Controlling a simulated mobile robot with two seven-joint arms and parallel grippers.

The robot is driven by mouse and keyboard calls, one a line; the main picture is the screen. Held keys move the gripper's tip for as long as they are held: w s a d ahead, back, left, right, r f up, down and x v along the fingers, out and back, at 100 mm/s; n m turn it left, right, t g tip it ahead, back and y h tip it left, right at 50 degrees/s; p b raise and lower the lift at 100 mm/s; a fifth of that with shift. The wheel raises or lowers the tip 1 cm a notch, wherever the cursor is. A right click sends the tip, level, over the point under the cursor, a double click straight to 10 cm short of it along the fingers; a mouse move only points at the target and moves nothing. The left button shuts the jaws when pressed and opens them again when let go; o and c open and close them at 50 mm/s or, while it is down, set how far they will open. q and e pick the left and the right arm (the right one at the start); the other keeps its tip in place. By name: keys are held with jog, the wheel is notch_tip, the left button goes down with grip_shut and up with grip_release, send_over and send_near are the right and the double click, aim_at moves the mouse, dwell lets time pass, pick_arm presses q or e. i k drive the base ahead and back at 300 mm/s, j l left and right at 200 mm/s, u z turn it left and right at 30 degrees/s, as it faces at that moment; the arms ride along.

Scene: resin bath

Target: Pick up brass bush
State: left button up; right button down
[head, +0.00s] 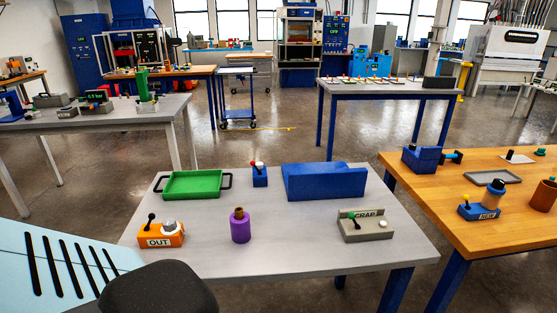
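A purple cylinder (240,230) stands upright near the front middle of the grey table. A small brown-gold piece (239,212) sits at its top and may be the brass bush; it is too small to tell for sure, or how far it reaches into the cylinder. Neither of my grippers shows in the head view.
On the grey table (290,262) are an orange OUT block (160,241), a green tray (192,184), a small blue block with a red-topped lever (259,176), a blue angled block (325,183) and a grey SCRAP block (366,232). A wooden table (440,194) stands at right.

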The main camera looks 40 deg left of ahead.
aim_at(239, 211)
jog(key=k+l+u, duration=0.1)
jog(key=u, duration=1.55)
jog(key=k+j, duration=0.05)
